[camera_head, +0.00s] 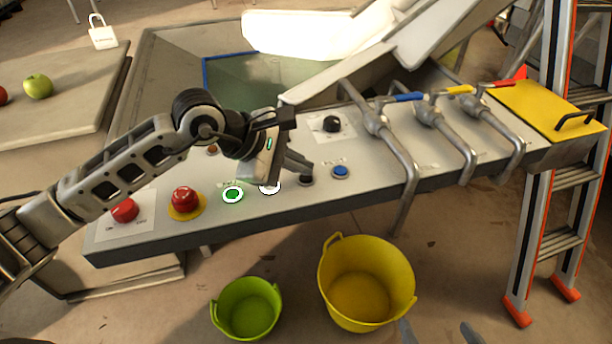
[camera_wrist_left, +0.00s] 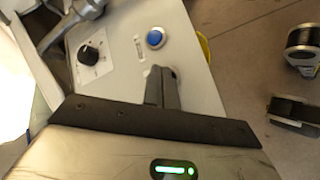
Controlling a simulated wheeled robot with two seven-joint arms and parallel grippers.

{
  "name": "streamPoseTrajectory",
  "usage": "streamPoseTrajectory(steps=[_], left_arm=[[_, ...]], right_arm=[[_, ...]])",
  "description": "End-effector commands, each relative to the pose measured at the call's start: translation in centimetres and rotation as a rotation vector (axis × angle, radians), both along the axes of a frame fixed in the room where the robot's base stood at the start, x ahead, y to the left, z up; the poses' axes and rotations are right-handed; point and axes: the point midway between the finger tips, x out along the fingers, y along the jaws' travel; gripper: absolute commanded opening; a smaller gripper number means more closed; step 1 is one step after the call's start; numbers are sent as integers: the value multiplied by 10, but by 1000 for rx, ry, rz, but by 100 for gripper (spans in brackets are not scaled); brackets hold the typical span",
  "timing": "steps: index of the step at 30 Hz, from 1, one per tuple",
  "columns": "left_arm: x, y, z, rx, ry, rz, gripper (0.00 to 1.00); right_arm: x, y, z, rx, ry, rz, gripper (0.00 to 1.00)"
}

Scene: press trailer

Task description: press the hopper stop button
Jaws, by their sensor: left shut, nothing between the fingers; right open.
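The sloped grey control panel (camera_head: 225,228) carries a row of buttons: a red one (camera_head: 124,210), a red mushroom button on a yellow base (camera_head: 185,198), a lit green one (camera_head: 232,195), a white one (camera_head: 268,189), a dark one (camera_head: 306,182) and a blue one (camera_head: 340,172). Their labels are too small to read. My left gripper (camera_head: 308,170) is shut and empty, its fingertips at the dark button; contact cannot be told. In the left wrist view the fingertips (camera_wrist_left: 164,74) largely hide that button, beside the blue button (camera_wrist_left: 155,38). My right gripper (camera_head: 438,332) is open at the bottom edge.
A black knob (camera_head: 332,124) sits behind the buttons. Bent pipe levers with coloured grips (camera_head: 404,98) stand to the right. A yellow bucket (camera_head: 366,282) and a green bucket (camera_head: 247,308) stand on the floor in front; a ladder (camera_head: 548,180) stands at right.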

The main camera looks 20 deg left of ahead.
Motion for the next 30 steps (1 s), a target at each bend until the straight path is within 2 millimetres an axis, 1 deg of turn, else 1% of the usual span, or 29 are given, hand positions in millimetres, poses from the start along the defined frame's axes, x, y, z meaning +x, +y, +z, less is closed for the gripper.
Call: streamPoseTrajectory(steps=[30], left_arm=[[0,0,-8,1,1,0,0]], right_arm=[[0,0,-9,0,-2,0,86]])
